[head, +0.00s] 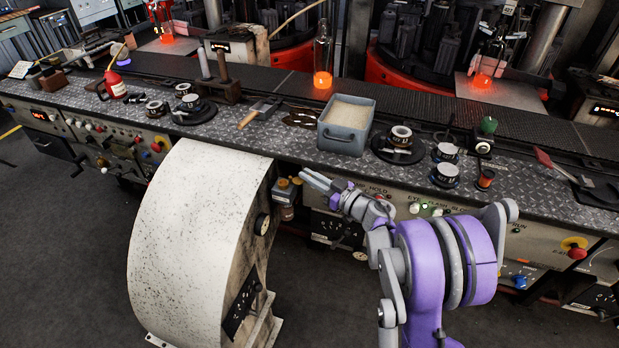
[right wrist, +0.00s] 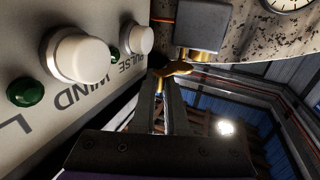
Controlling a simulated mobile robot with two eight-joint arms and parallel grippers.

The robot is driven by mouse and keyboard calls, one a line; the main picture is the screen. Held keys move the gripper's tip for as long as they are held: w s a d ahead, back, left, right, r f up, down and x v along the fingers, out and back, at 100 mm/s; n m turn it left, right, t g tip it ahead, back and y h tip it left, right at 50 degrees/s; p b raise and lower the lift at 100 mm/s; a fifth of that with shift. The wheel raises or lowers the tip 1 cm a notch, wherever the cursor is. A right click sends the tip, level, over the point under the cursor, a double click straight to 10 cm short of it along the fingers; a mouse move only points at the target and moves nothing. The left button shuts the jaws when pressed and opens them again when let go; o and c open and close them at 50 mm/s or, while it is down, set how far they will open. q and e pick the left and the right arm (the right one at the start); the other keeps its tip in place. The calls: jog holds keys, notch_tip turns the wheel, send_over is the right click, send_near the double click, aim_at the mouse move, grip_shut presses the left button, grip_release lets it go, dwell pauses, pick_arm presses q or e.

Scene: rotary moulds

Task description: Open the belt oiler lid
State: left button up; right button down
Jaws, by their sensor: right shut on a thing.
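The belt oiler (head: 285,213) is a small jar-like fitting with a brass top, between the white drum and the console front in the head view. In the right wrist view a small grey block (right wrist: 200,25) shows with a brass piece (right wrist: 180,68) beside it. My right gripper (head: 305,177) reaches the oiler from the right. In the right wrist view its fingers (right wrist: 165,78) are shut on the brass piece. I cannot tell whether the lid is raised. My left gripper is not in view.
The white drum guard (head: 195,235) stands close left of the oiler. The console front with white and green buttons (right wrist: 80,58) is close beside my right gripper. Above, the bench (head: 290,150) holds a grey bin (head: 345,138) and several tools.

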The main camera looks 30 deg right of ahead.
jog(key=c, duration=0.9)
grip_release()
jog(key=shift+c, duration=0.2)
jog(key=shift+a+r+h, duration=0.1)
jog(key=shift+h, duration=0.2)
